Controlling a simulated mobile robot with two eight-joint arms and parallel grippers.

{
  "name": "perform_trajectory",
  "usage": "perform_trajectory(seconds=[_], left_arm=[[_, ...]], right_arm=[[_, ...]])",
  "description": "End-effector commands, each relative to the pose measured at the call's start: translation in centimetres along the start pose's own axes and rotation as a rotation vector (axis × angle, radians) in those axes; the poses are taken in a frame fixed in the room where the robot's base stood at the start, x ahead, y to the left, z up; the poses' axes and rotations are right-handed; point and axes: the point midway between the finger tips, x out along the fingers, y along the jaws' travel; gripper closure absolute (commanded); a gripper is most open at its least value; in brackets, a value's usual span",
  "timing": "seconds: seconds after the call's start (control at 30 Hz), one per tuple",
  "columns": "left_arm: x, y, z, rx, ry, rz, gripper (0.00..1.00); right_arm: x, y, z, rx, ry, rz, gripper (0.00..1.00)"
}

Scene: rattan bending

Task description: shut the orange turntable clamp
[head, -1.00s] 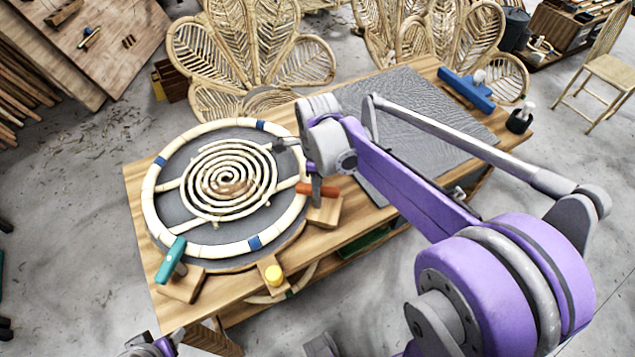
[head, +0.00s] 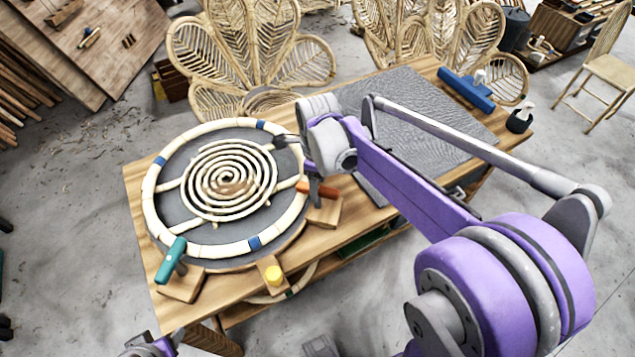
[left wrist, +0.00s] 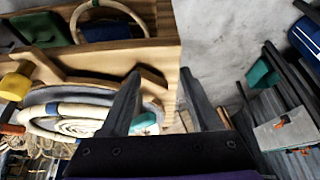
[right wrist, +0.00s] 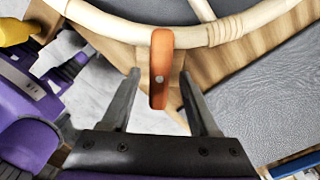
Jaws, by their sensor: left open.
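The orange turntable clamp (head: 320,190) sits on a wooden block at the right front edge of the round turntable (head: 205,240). In the right wrist view its orange handle (right wrist: 160,65) stands between the two fingers of my right gripper (right wrist: 160,85), its upper end at the pale rattan ring. The fingers are apart, and I see a gap on each side of the handle. In the head view my right wrist partly hides the area around the clamp. My left gripper (left wrist: 158,90) is open and empty off the table's front left edge.
A rattan spiral (head: 225,182) lies inside the ring.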

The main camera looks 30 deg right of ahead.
Motion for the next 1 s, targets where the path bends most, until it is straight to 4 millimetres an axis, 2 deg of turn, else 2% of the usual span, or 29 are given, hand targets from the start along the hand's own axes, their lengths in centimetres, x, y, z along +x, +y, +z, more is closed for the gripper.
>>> perform_trajectory(seconds=[0.27, 0.37, 0.47, 0.8, 1.0], left_arm=[[0.0, 0.0, 0.0, 0.000, 0.000, 0.000, 0.38], [-0.1, 0.0, -0.1, 0.000, 0.000, 0.000, 0.38], [-0.2, 0.0, -0.2, 0.000, 0.001, 0.000, 0.38], [-0.8, 0.0, -0.6, 0.000, 0.004, 0.000, 0.38], [-0.9, 0.0, -0.7, 0.000, 0.004, 0.000, 0.38]], right_arm=[[0.0, 0.0, 0.0, -0.001, 0.000, 0.000, 0.38], [-0.6, 0.0, 0.0, -0.001, 0.000, 0.000, 0.38], [-2.0, 0.0, 0.0, -0.001, 0.000, 0.000, 0.38], [-8.7, 0.0, 0.0, -0.001, 0.000, 0.000, 0.38], [-10.6, 0.0, 0.0, -0.001, 0.000, 0.000, 0.38]])
